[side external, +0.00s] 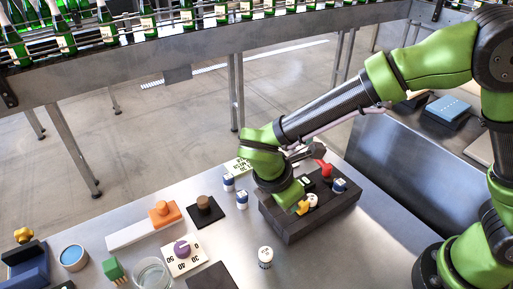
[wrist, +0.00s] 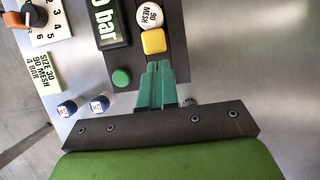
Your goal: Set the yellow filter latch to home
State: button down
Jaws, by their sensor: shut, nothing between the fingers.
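The yellow filter latch (wrist: 153,41) is a small rounded block on the dark panel in the wrist view, right beside a white round cartridge (wrist: 150,15) marked "90 MESH". In the side view the latch (side external: 302,208) shows at the near edge of the dark box (side external: 305,227), below my green wrist. My gripper (wrist: 155,66) has its green fingers together and empty, with the tips just short of the latch in the picture. I cannot tell whether they touch it. The fingertips are not clear in the side view.
The panel also carries a "bar" display (wrist: 108,22), a green button (wrist: 122,77) and a red lever (side external: 323,168). A card (wrist: 43,72) reads "SIZE 30, 90 MESH, 4 BAR". Small white-and-blue vials (side external: 242,200) stand left of the box. A purple-knobbed dial (side external: 182,250) lies further left.

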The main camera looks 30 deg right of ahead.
jog(key=a+f+v, duration=0.1)
jog(key=a+v, duration=0.1)
jog(key=v, duration=0.9)
jog(key=shift+a, duration=0.25)
jog(key=s+d+r+m+t+y, duration=0.2)
jog(key=d+m, duration=0.5)
jog(key=d, duration=0.1)
jog(key=s+d+r+m+t+y, duration=0.2)
jog(key=s+d+r+m, duration=0.1)
jog(key=d+m, duration=0.4)
jog(key=s+d+r+m+t+y, duration=0.2)
jog(key=d+m+t, duration=0.1)
jog(key=d+m, duration=0.5)
jog(key=shift+s+d+r, duration=0.2)
jog(key=shift+s+d, duration=0.15)
